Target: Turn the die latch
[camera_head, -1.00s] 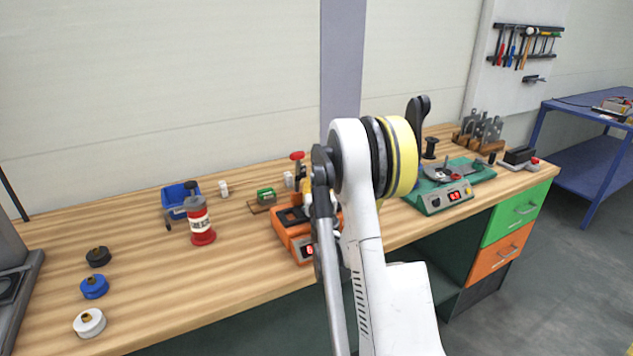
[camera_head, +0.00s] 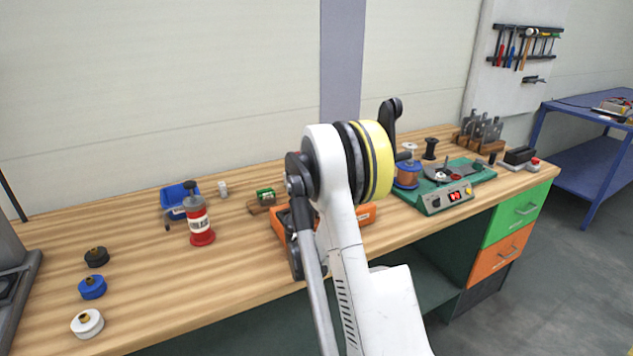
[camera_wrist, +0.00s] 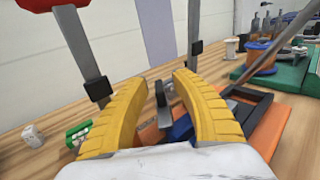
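My gripper (camera_wrist: 161,84) shows in the wrist view with its two yellow curved fingers apart. A small dark upright piece (camera_wrist: 161,94) shows in the gap between them; I cannot tell whether it is the die latch or whether a finger touches it. Beyond and below it lies the orange machine (camera_wrist: 265,130) with a black frame and a blue part (camera_wrist: 181,128). In the head view my arm hides most of the orange machine (camera_head: 352,215), and the gripper is out of sight behind it.
Two grey upright bars (camera_wrist: 81,45) with black collars stand around the fingers in the wrist view, one under a red part (camera_wrist: 45,3). A green machine (camera_head: 445,190) and copper spool (camera_head: 407,175) stand right.

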